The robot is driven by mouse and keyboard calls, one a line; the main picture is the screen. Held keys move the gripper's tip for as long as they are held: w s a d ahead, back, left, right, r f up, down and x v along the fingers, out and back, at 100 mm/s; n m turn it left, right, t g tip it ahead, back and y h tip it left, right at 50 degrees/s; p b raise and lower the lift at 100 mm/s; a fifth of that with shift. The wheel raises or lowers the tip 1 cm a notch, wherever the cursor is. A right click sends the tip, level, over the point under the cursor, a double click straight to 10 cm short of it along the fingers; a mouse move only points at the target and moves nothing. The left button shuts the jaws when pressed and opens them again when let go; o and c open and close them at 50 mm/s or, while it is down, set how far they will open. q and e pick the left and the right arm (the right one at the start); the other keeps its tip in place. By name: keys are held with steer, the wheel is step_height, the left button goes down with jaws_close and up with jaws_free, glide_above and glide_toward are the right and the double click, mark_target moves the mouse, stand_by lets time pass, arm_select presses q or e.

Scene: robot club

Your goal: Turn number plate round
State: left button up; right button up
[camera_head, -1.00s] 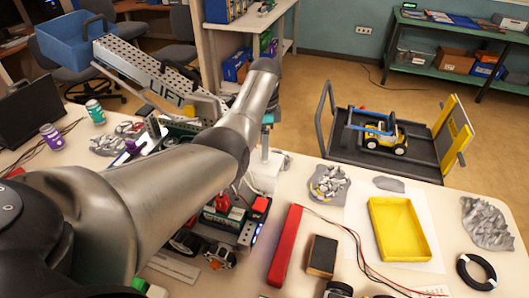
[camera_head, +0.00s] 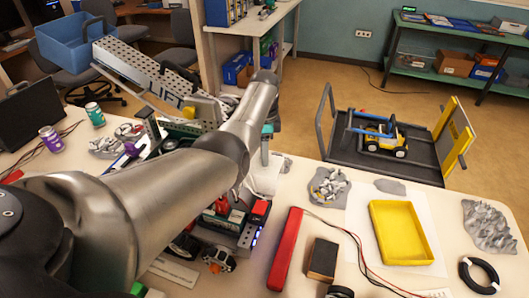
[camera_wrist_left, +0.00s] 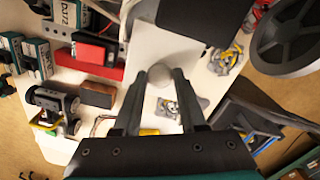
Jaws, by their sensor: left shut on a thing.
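My left gripper (camera_wrist_left: 165,88) shows in the left wrist view, its two dark fingers closed together around a pale rounded part. A blank white panel (camera_wrist_left: 160,42) extends beyond the fingertips and seems to be the number plate. No number can be read on its visible face. In the head view a white patch of it (camera_head: 266,173) shows below my left wrist, above the table beside the model robot (camera_head: 228,222); my arm hides part of this area. A block lettered "D.172" (camera_wrist_left: 70,12) shows at the wrist view's top left. My right gripper is not in view.
A red bar (camera_head: 285,250), a brown block (camera_head: 322,258) and a yellow tray (camera_head: 401,232) lie on the table's right half. A lift arm marked "LIFT" (camera_head: 165,84) rises at the left with a blue bin (camera_head: 75,40). A cart (camera_head: 385,145) stands beyond the table.

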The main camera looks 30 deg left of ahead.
arm_select(q)
jaws_close()
